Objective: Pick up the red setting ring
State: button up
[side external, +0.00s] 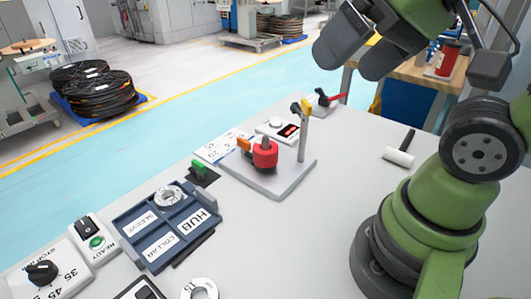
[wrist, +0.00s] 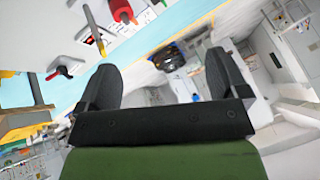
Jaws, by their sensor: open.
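The red ring-like piece (side external: 265,153) sits around a grey post on a light grey plate (side external: 285,185) on the table. An orange part is beside it, and an upright post with a yellow top stands to its right. In the wrist view the red piece (wrist: 121,11) shows at the top edge, partly cut off. My gripper (side external: 350,62) is high above the table, up and right of the red piece and well apart from it. Its two dark fingers are spread with nothing between them, as the wrist view also shows (wrist: 160,68).
A blue tray (side external: 128,222) labelled SLEEVE, HUB and COLLAR holds a white ring (side external: 169,197). Another white ring (side external: 200,289) lies at the front. A red-handled lever (side external: 328,99) stands behind the plate. A white roller (side external: 399,156) with a black handle lies to the right.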

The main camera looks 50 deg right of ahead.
jog(key=w+d+n+g, duration=0.2)
jog(key=w, duration=0.4)
jog(key=n+g+h, duration=0.2)
jog(key=n+g, duration=0.3)
jog(key=n, duration=0.1)
send_over(266, 147)
jog(key=f, duration=1.4)
jog(key=shift+d, duration=0.25)
jog(key=shift+n, duration=0.5)
jog(key=f, duration=0.6)
jog(key=shift+w+d, duration=0.25)
jog(key=shift+d, duration=0.1)
jog(key=shift+a+f, duration=0.15)
jog(key=shift+f, duration=1.4)
jog(key=shift+a+f, duration=0.1)
jog(key=shift+f, duration=1.45)
jog(key=c, duration=1.1)
jog(key=shift+r, duration=0.15)
